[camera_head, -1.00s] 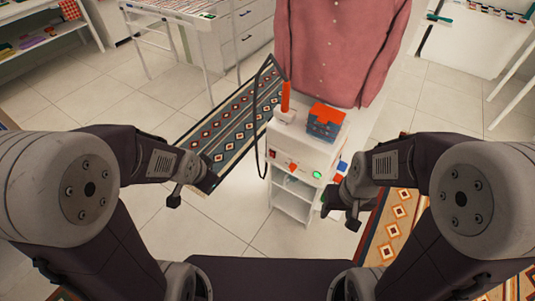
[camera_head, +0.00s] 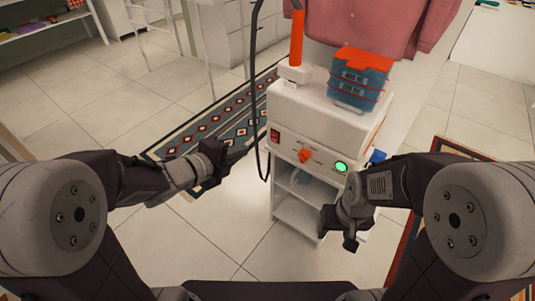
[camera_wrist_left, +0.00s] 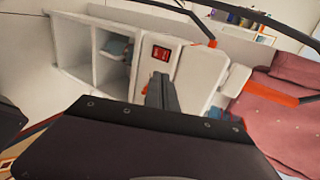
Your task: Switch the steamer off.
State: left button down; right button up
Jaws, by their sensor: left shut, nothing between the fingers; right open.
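The white steamer (camera_head: 320,110) stands ahead on a small white shelf unit. Its front panel has a red rocker switch (camera_head: 275,135) at the left, an orange knob (camera_head: 304,156) in the middle and a lit green lamp (camera_head: 340,167) at the right. My left gripper (camera_head: 218,160) is shut and empty, left of the panel and apart from it. In the left wrist view its closed fingers (camera_wrist_left: 161,92) point toward the panel, with the red switch (camera_wrist_left: 161,53) just beyond the tips. My right gripper (camera_head: 345,230) is open, low in front of the shelf unit.
An orange-handled steam wand (camera_head: 297,40) stands on the steamer's top beside a blue tank (camera_head: 360,80) with an orange lid. A dark hose (camera_head: 257,100) hangs down at the left side, between my left gripper and the steamer.

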pick_arm(q)
jog(key=shift+a+f, duration=0.1)
jog(key=shift+f, duration=0.45)
pick_arm(e)
jog(key=shift+f, duration=0.6)
pick_arm(q)
jog(key=p, duration=0.2)
send_near(274, 135)
notch_tip(274, 135, down, 3)
jog(key=w+d, duration=0.1)
jog(key=w, duration=0.1)
jog(key=w+d, duration=0.1)
jog(key=d, duration=0.1)
jog(key=shift+w+b, duration=0.3)
jog(key=shift+w, duration=0.1)
jog(key=shift+w+d+r, duration=0.1)
jog(key=shift+w+d, duration=0.15)
jog(key=shift+w, duration=0.2)
pick_arm(e)
jog(key=shift+r, duration=0.8)
